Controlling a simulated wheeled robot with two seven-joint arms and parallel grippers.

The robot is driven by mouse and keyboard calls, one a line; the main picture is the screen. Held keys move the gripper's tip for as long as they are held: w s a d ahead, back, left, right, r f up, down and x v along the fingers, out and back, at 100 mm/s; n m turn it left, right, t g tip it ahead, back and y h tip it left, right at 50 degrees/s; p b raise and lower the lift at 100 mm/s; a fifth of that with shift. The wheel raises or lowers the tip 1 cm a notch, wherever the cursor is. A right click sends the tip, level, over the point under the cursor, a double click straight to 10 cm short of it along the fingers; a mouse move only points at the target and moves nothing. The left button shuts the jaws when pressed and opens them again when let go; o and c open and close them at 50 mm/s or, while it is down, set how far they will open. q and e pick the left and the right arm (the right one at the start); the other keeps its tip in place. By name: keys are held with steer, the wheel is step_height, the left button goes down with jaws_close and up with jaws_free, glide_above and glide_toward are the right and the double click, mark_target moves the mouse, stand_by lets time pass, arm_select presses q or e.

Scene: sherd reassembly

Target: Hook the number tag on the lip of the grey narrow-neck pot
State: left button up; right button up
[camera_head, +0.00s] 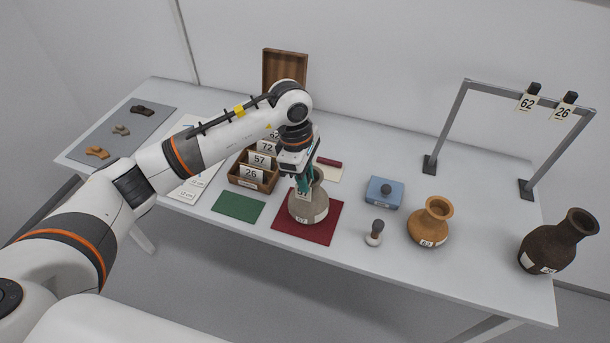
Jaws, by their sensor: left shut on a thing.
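The grey narrow-neck pot (309,211) stands upright on a dark red mat (283,228) near the middle of the table, with a small label on its lower body. My left gripper (303,184) points down at the pot's mouth and is shut on a pale number tag (303,193). The tag is at the near side of the neck, just below the lip. Its number is too small to read. The fingers hide part of the rim, so I cannot tell whether the tag's hook is over the lip. My right gripper is not in view.
A wooden box with number cards (252,177) stands left of the pot. A grey frame (453,120) carries tags 62 and 26.

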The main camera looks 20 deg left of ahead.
arm_select(q)
steer(key=o, duration=1)
steer(key=shift+o, duration=0.2)
steer(key=shift+r, duration=0.1)
